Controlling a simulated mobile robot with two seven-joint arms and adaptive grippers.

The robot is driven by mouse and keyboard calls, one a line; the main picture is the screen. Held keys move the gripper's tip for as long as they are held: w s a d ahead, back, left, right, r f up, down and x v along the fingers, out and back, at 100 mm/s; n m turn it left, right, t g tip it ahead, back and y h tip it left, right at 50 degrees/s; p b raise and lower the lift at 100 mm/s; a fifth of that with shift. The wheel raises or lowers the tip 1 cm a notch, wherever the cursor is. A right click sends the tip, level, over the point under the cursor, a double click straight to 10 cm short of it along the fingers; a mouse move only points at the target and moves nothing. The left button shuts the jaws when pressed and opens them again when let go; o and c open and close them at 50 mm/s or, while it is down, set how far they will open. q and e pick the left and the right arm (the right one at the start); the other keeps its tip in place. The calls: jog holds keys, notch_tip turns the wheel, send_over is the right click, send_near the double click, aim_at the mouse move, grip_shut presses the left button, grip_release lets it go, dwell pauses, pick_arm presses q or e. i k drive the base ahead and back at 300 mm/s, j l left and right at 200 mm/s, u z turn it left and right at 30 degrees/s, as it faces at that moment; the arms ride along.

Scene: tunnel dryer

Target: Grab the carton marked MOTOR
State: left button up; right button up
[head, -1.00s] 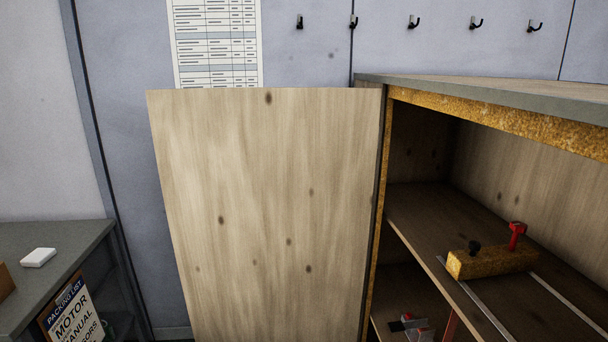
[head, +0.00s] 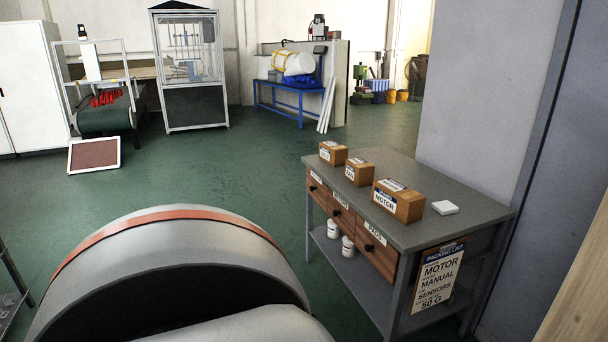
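The carton marked MOTOR (head: 399,201) is a brown box with a white label on its front. It stands on the grey workbench (head: 455,234), the nearest of three similar cartons in a row. A second carton (head: 359,172) stands just behind it, and a third (head: 333,153) stands farther back; their labels are too small to read surely. Nothing touches the MOTOR carton. Neither of my grippers shows in the head view.
A white block (head: 445,207) lies right of the MOTOR carton. A packing list (head: 437,276) hangs on the bench's end. A large rounded grey body with an orange band (head: 170,215) fills the lower left foreground. Green floor (head: 240,165) is open beyond. A wooden panel edge (head: 585,290) shows at right.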

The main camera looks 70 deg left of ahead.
aim_at(405, 204)
jog(key=j+u, duration=0.2)
jog(key=u, duration=1.2)
jog(key=j, duration=0.45)
jog(key=i+j, duration=0.15)
jog(key=j, duration=0.75)
jog(key=i+u, duration=0.05)
